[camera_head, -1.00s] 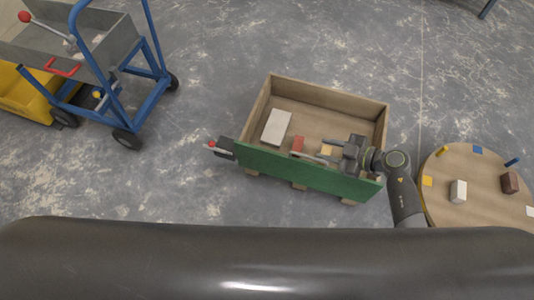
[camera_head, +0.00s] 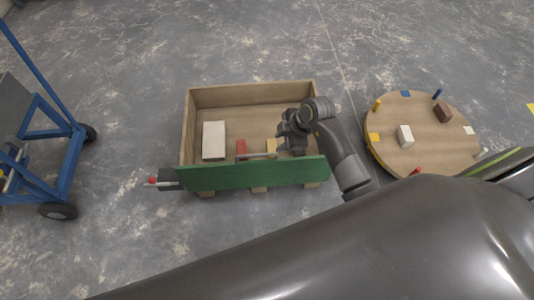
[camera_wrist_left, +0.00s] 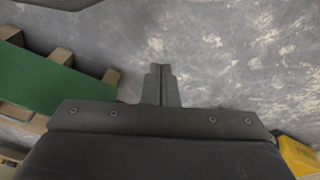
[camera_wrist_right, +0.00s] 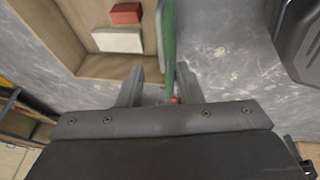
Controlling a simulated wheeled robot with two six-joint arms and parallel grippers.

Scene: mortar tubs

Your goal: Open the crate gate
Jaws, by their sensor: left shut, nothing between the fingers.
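The wooden crate (camera_head: 187,125) stands on the floor with its green gate (camera_head: 250,176) upright along the near side. A pale bar handle (camera_head: 258,157) runs along the gate's upper edge. A dark latch block with a red-tipped rod (camera_head: 165,181) sits at the gate's left end. My right gripper (camera_head: 285,137) is over the crate's right part, close behind the gate. In the right wrist view its fingers (camera_wrist_right: 160,88) are apart, with the green gate edge showing between them; contact is unclear. My left gripper (camera_wrist_left: 162,85) is shut and empty, with the gate (camera_wrist_left: 50,75) to its left.
A blue wheeled cart (camera_head: 60,165) stands at left.

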